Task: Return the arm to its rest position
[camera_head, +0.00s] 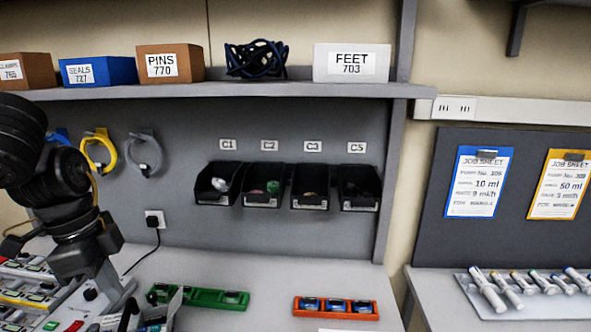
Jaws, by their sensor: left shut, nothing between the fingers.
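My left arm (62,180) comes in from the left edge and hangs down over the left end of the bench. My left gripper (128,314) is at its lower end, near the bottom edge of the picture. It is shut and empty, close to the pump equipment (40,290) and left of the green tray (205,298). The arm hides part of the equipment and of the back panel. My right gripper is out of view.
An orange tray (336,308) with blue-topped parts lies on the bench (260,275). Black bins (263,186) hang on the back panel below a shelf (220,90) of boxes. A white tray (520,292) of syringes is at the right. The bench between the green and orange trays is clear.

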